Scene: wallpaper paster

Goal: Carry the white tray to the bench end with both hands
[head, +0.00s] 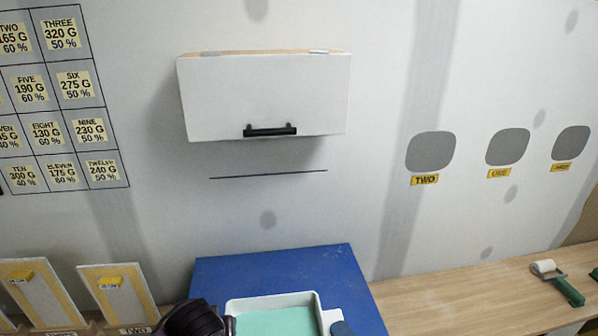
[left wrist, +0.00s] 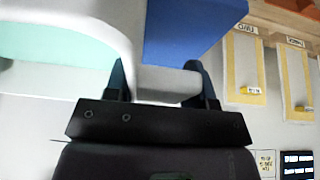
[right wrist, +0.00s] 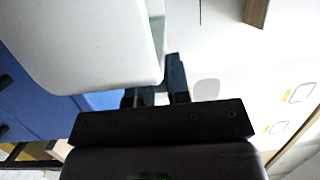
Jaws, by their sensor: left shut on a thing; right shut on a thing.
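The white tray (head: 262,301) is at the bottom edge of the head view, over the blue board, with a pale green inside; its near part is cut off. My left gripper (left wrist: 158,82) is shut on the tray's opposite edge (left wrist: 165,90) in the left wrist view. I cannot tell whether the tray touches the blue board.
The blue board (head: 280,264) lies on the wooden bench (head: 455,295) against the wall. A green-handled roller (head: 560,283) lies at the right. Sample boards (head: 118,293) stand at the left. A white cabinet (head: 263,95) hangs above. The bench right of the blue board is clear up to the roller.

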